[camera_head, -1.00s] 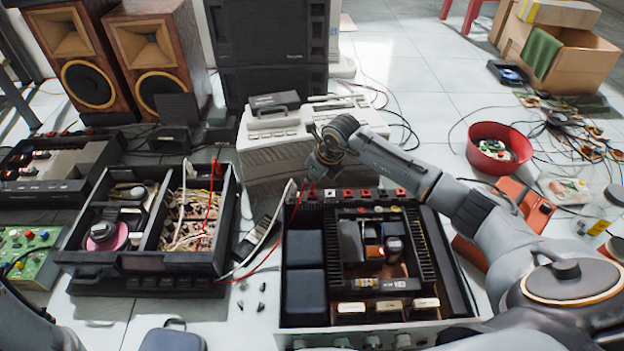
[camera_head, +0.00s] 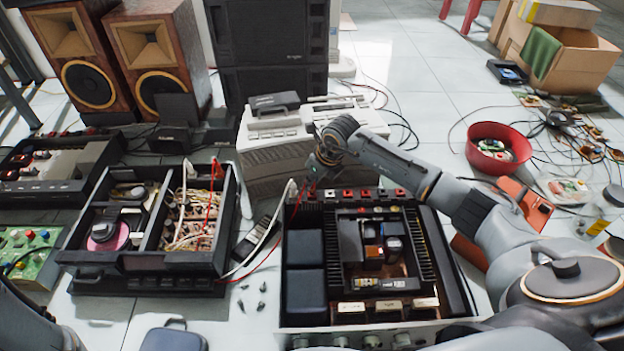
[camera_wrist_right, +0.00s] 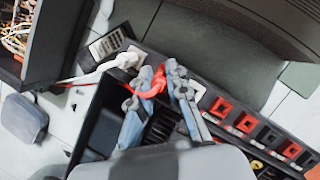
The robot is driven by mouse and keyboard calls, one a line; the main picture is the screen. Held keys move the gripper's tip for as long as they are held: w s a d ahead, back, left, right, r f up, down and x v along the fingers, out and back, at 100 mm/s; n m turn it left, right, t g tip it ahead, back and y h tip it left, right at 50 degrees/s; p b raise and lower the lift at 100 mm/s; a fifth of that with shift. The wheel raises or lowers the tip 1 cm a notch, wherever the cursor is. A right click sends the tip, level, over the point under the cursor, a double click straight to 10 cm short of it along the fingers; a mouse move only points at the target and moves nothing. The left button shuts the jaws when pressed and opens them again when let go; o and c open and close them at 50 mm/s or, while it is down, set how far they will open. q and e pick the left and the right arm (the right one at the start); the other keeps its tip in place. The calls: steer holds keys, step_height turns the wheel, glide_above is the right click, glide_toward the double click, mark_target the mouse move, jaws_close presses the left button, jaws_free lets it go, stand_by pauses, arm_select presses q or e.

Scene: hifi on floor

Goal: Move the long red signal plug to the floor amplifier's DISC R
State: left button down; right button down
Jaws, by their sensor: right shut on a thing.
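My right gripper (camera_head: 314,184) is at the back left of the open floor amplifier (camera_head: 459,270), above its rear edge. In the right wrist view its fingers (camera_wrist_right: 160,88) are shut on the red plug (camera_wrist_right: 149,84), whose red cable (camera_head: 266,262) runs off to the left. The fingers partly hide the plug, and I cannot tell whether its tip is in a socket. A white plug (camera_wrist_right: 122,61) sits at the row's left end. My left gripper is out of view.
An open black unit (camera_head: 150,262) with wiring stands left of the amplifier. A beige machine (camera_head: 270,160) stands close behind it. A white cable (camera_head: 283,205) hangs between the units. A red bowl (camera_head: 499,146) and loose cables lie to the right.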

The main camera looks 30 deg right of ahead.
steer(key=shift+f+b, duration=0.35)
steer(key=shift+f, duration=0.45)
stand_by(0.7)
steer(key=shift+f+p, duration=0.2)
steer(key=shift+p, duration=0.25)
stand_by(2.3)
steer(key=c, duration=1.2)
jaws_free()
steer(key=shift+r, duration=0.15)
